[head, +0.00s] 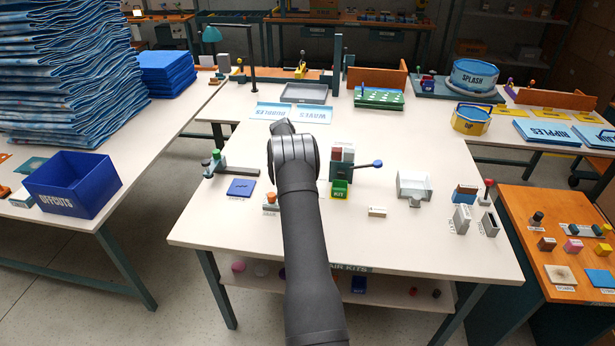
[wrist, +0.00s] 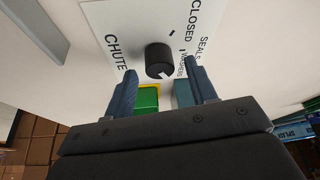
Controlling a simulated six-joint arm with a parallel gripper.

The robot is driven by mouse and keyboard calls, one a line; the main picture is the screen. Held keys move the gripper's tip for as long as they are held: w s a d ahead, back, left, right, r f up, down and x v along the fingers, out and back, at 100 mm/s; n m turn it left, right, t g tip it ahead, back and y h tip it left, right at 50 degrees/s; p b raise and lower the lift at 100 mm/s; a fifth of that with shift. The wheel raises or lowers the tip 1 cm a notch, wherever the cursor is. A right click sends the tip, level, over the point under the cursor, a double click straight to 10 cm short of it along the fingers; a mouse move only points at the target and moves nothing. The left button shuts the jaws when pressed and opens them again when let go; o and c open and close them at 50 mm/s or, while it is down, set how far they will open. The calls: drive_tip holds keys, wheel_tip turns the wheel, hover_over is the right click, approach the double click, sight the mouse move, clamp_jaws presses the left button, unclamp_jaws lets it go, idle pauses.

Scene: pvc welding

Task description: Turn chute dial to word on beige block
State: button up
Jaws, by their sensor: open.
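The chute dial is a round black knob (wrist: 159,60) on a white plate (wrist: 130,25) marked CHUTE, CLOSED, SEALS and a smaller word that looks like WASHERS. A pale mark on the knob shows at its lower right edge. My gripper (wrist: 161,82) is open, its two fingers apart just below the knob in the wrist view, one on either side; I cannot tell whether they touch it. The dial is not visible in the head view, where my arm covers that area. A small beige block (head: 377,211) with unreadable lettering lies on the white table.
A blue mat (head: 241,187) lies left. The white table (head: 330,240) is clear in front.

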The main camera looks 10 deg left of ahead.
drive_tip(key=v, duration=1.6)
drive_tip(key=shift+r, duration=0.35)
drive_tip(key=x, duration=1.7)
drive_tip(key=shift+f, duration=0.25)
